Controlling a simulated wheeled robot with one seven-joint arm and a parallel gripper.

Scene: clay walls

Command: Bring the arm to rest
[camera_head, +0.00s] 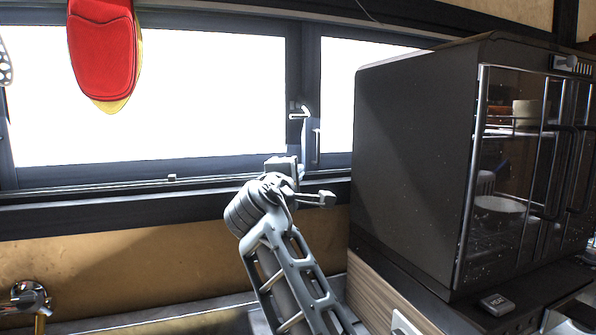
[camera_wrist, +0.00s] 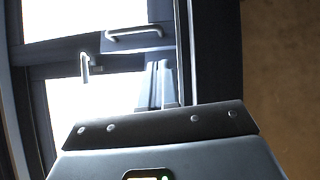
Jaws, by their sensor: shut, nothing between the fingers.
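My arm rises from the bottom middle of the head view, in front of the window, with its elbow links bent. My gripper (camera_head: 283,166) is at its upper end, small and partly hidden behind the wrist joint. It is shut with nothing in it, and it touches nothing that I can make out. In the wrist view the dark edge of my gripper's housing fills the bottom; the fingertips do not show there.
A bright window (camera_head: 150,100) with dark frames stands behind the arm; its handle (camera_wrist: 135,33) shows in the wrist view. A dark glass-doored cabinet (camera_head: 410,150) stands close on the right. A red and yellow mitt (camera_head: 103,50) hangs upper left. A tap (camera_head: 30,298) is lower left.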

